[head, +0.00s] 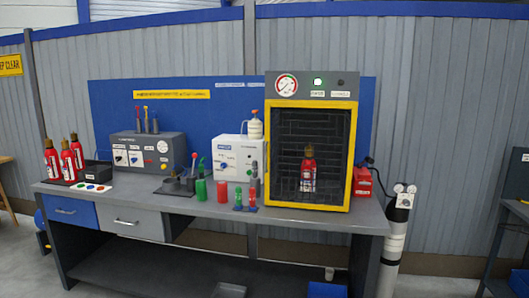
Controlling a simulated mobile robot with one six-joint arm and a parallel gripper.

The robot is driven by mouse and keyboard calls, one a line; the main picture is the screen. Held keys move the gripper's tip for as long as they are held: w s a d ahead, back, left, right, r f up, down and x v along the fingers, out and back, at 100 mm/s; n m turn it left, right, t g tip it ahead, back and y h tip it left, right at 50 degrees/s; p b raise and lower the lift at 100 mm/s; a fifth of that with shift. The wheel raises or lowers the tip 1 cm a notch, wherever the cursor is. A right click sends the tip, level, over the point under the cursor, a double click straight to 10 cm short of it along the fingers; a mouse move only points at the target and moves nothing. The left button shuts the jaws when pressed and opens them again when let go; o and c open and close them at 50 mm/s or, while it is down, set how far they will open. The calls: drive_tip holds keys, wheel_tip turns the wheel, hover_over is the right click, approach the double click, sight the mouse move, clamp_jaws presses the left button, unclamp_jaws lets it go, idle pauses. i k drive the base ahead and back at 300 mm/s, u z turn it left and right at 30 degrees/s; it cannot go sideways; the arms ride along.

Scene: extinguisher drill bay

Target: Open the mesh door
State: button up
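A dark cabinet with a yellow-framed front stands on the right part of the workbench. The yellow frame, which looks like the mesh door (352,150), lies flush with the cabinet front and appears shut. A dark grid pattern fills the opening; I cannot tell whether it is mesh or the back wall. A red extinguisher (308,172) with a white label stands upright inside the cabinet. No handle is clear at this size. A round gauge (287,85) and a lit green lamp (318,82) are on the panel above. My gripper is not in view.
The grey workbench (190,205) holds several red extinguishers (52,160) at left, control boxes (148,152) and small red and green bottles (222,192) left of the cabinet. A grey cylinder (394,240) stands on the floor right of the bench. The cabinet's front ledge looks clear.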

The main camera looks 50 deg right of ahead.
sight(354, 107)
drive_tip(key=z, duration=0.4)
drive_tip(key=i, duration=1.2)
drive_tip(key=z, duration=0.45)
